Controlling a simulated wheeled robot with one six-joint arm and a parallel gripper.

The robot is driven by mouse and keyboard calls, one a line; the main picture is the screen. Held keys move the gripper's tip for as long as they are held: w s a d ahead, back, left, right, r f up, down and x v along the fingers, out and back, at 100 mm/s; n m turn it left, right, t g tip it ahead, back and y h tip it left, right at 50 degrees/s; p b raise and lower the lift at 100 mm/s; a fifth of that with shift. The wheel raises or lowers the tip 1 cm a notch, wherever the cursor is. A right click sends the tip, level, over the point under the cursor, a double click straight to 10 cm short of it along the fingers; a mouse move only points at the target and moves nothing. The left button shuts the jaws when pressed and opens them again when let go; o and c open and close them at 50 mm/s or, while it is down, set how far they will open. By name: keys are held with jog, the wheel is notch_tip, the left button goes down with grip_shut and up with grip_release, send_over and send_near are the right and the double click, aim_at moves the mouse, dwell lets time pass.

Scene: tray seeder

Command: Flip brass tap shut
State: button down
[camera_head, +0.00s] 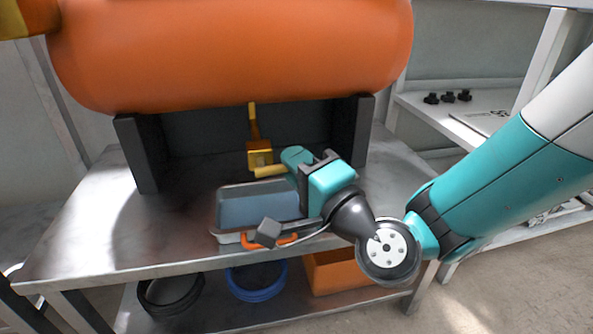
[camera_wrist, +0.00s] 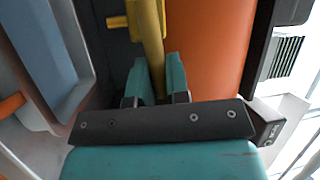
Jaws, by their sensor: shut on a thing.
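The brass tap (camera_head: 260,155) hangs on a thin brass pipe below the orange tank (camera_head: 235,50). Its yellow lever (camera_head: 269,171) sticks out sideways to the right, toward my gripper (camera_head: 290,163). In the wrist view the yellow lever (camera_wrist: 150,35) runs down between the two teal fingers of my gripper (camera_wrist: 157,82), which are shut on it. The far end of the lever is hidden between the fingers. A yellow stub of the tap (camera_wrist: 117,21) shows to the left in the wrist view.
A grey bin (camera_head: 222,208) with blue-grey contents and an orange handle stands on the metal bench (camera_head: 90,235) below the tap, close to my wrist. Dark posts (camera_head: 136,155) carry the tank. Hose coils (camera_head: 256,282) and an orange crate (camera_head: 345,272) are on the lower shelf.

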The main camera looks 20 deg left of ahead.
jog(key=shift+f+m+t+b, duration=0.3)
jog(key=shift+f+m+b, duration=0.1)
jog(key=shift+m+b, duration=0.15)
jog(key=shift+s+r, duration=0.1)
jog(key=c, duration=1.1)
grip_release()
